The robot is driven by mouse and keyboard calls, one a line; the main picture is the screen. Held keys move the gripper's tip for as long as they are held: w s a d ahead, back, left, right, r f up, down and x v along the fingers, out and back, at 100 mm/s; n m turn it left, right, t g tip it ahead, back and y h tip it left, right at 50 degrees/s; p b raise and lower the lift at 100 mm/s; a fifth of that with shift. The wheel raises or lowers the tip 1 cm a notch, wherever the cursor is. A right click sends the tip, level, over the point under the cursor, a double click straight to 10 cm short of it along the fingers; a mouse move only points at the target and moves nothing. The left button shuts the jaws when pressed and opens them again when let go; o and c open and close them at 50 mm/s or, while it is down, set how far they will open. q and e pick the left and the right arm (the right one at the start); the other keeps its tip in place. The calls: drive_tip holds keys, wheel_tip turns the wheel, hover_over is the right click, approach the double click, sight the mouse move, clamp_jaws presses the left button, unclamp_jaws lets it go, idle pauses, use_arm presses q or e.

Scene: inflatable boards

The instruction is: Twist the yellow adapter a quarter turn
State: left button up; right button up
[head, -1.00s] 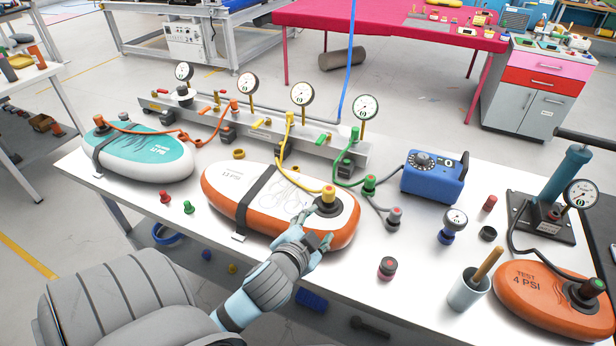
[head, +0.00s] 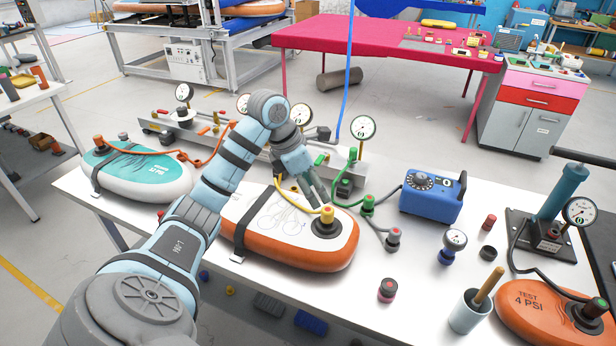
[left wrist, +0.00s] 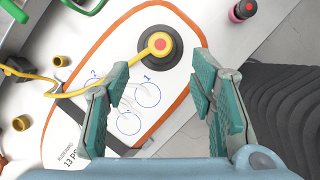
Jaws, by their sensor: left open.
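The yellow adapter (head: 327,214), with a red centre, sits on the black valve of the white and orange board (head: 290,258). A yellow hose runs from it towards the back. In the left wrist view the adapter (left wrist: 159,43) lies beyond the fingertips, near the middle at the top. My left gripper (head: 312,188) hangs just above and behind the adapter in the head view, pointing down. In the left wrist view my left gripper (left wrist: 160,90) is open, with nothing between its teal pads. My left arm hides part of the board and the gauges. My right gripper is out of view.
A green fitting (head: 367,204) and a grey fitting (head: 393,238) stand right of the board. A blue pump box (head: 433,196), a red-black cap (head: 387,290) and a cup (head: 469,312) are further right. The gauge rail (head: 215,140) runs behind.

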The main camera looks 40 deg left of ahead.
sight(326, 209)
use_arm(q)
drive_tip(key=x, duration=1)
drive_tip(key=shift+w+d+f, duration=0.15)
drive_tip(key=shift+w, duration=0.05)
drive_tip(key=shift+c, duration=0.4)
drive_tip(key=c, duration=1.1)
drive_tip(key=m+h+b, duration=0.1)
drive_tip(key=m+b, duration=0.1)
drive_tip(key=m, duration=0.1)
drive_tip(key=shift+f, duration=0.15)
drive_tip(key=shift+m+g+h+b, duration=0.3)
drive_tip(key=shift+m+g+b, duration=0.25)
drive_tip(key=shift+m, duration=0.35)
